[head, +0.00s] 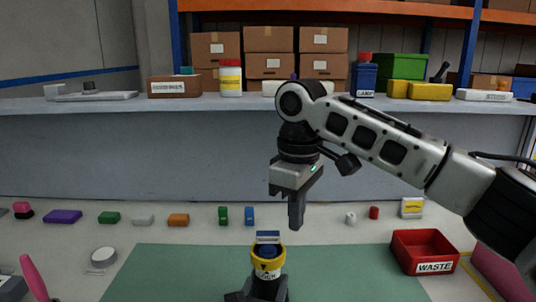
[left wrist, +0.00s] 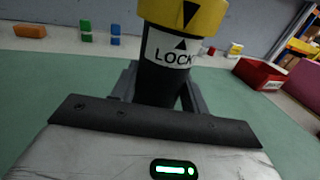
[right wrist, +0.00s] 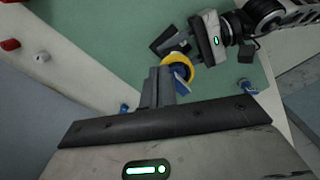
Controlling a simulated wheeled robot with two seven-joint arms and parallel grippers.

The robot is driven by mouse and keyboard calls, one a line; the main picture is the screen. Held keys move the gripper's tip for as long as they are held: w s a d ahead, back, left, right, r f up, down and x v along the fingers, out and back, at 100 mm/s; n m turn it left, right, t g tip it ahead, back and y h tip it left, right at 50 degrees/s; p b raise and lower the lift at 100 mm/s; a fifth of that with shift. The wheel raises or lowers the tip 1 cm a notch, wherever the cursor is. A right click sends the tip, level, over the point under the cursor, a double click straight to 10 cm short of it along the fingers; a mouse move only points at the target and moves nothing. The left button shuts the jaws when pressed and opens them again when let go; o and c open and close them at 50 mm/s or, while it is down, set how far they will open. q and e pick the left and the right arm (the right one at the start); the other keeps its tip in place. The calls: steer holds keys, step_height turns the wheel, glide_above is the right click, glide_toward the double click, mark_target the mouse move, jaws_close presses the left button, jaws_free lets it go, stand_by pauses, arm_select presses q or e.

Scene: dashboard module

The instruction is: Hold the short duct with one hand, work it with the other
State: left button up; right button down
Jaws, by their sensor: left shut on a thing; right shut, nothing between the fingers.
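The short duct (head: 267,274) is a dark upright tube with a yellow collar and a white label reading LOCK. A blue piece (head: 268,239) shows at its top. In the left wrist view the duct (left wrist: 165,75) stands between the dark fingers of my left gripper, which is shut on it below the label. In the head view my left gripper (head: 257,294) is at the bottom edge. My right gripper (head: 296,212) is shut and empty, above and slightly right of the duct, apart from it. The right wrist view shows the yellow collar (right wrist: 177,66) beyond its fingertips.
A green mat (head: 170,270) covers the table middle. A red WASTE bin (head: 425,250) stands to the right. Several small colored blocks, including an orange one (head: 178,220), line the back. A grey shelf (head: 200,107) with boxes and bottles spans behind.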

mark_target(280, 256)
steer(key=s+a+r+m, duration=0.1)
steer(key=s+a+m, duration=0.25)
steer(key=m, duration=0.25)
steer(key=shift+s+d+f, duration=0.1)
steer(key=shift+d+f, duration=0.1)
steer(key=shift+f, duration=1.55)
steer(key=shift+d+f, duration=0.15)
steer(key=shift+f, duration=1.6)
steer(key=shift+w+a, duration=0.15)
steer(key=shift+w, duration=0.15)
